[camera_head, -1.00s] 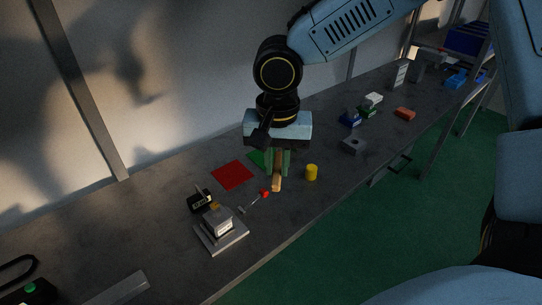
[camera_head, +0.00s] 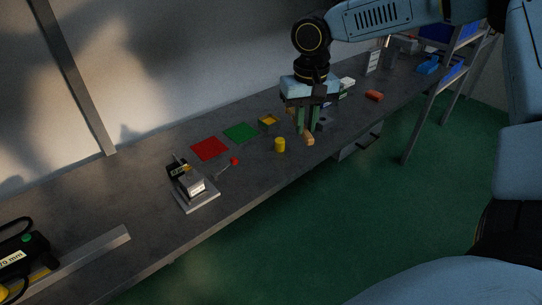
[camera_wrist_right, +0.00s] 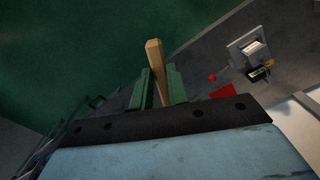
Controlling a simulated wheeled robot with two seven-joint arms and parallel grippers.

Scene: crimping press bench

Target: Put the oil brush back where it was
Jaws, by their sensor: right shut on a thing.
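My right gripper (camera_head: 308,122) is over the bench, beyond the yellow cylinder and to its right. Its green fingers are shut on the oil brush (camera_head: 309,139), whose light wooden handle sticks out below the fingers. In the right wrist view the handle (camera_wrist_right: 155,68) stands between the two green fingers (camera_wrist_right: 160,85). The bristle end is hidden by the gripper. I cannot tell whether the brush touches the bench. My left gripper is not in view.
A press (camera_head: 193,183) with a red-tipped lever (camera_head: 234,161) stands left. A red mat (camera_head: 209,149), a green mat (camera_head: 241,132), a small yellow-topped box (camera_head: 268,121) and a yellow cylinder (camera_head: 280,145) lie between. An orange block (camera_head: 374,96) is farther right.

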